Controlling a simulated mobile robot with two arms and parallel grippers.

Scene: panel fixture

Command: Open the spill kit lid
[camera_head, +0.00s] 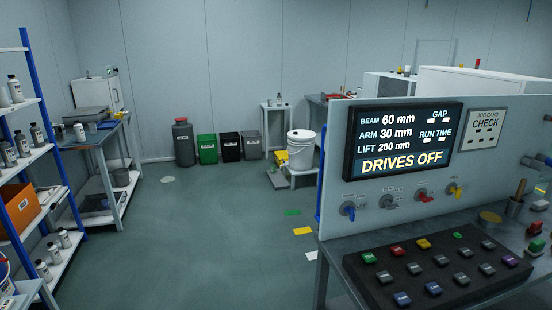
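I cannot tell for sure which thing is the spill kit; no readable label in the head view names it. A white bucket (301,149) stands on a low grey stand (302,177) left of the control panel. Its top looks covered, but it is too small to tell how. A dark grey drum (184,144) with a narrower top stands at the back wall. Neither of my grippers is in view.
A green bin (207,149), a black bin (230,147) and a grey bin (251,145) stand by the drum. Blue-framed shelves (28,172) and a workbench (98,137) line the left. A panel (337,211) with a button console (440,268) blocks the right. The middle floor (200,235) is clear.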

